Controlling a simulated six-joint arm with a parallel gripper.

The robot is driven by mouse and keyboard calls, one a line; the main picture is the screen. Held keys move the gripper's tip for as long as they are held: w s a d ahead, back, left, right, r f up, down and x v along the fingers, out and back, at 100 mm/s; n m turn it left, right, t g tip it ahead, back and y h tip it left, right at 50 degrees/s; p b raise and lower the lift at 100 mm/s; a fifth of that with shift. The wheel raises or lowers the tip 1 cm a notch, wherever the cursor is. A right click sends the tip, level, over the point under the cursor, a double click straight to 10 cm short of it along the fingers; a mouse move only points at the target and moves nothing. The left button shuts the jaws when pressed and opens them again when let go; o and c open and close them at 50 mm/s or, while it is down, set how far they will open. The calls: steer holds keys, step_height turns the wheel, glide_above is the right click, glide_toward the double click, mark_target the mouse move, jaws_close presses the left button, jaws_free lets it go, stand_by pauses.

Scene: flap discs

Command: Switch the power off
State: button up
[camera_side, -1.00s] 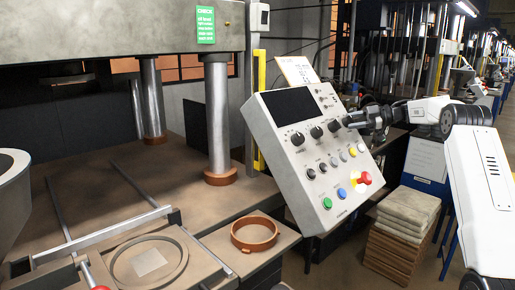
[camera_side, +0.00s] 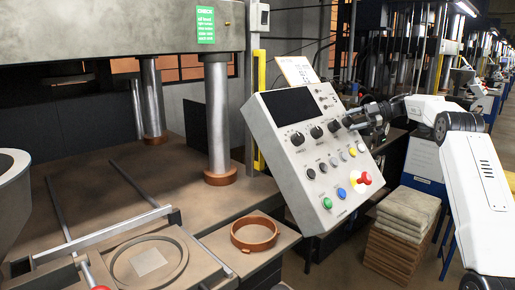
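A tilted control panel (camera_side: 290,172) with a dark screen (camera_side: 290,105) stands in the middle. Its upper row has black rotary knobs, two clearly visible, the left one (camera_side: 297,138) and the middle one (camera_side: 316,132). No label naming the power control is readable.
A press with metal columns (camera_side: 217,115) stands left. A brown ring (camera_side: 255,234) lies on a side table below the panel. Stacked pads (camera_side: 403,222) stand below my arm. A yellow post (camera_side: 259,110) rises behind the panel.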

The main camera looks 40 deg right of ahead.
steer(key=shift+o, duration=0.4)
steer(key=shift+d, duration=0.1)
steer(key=v, duration=0.7)
steer(key=shift+s+d, duration=0.2)
steer(key=shift+s, duration=0.05)
steer(key=shift+r, duration=0.15)
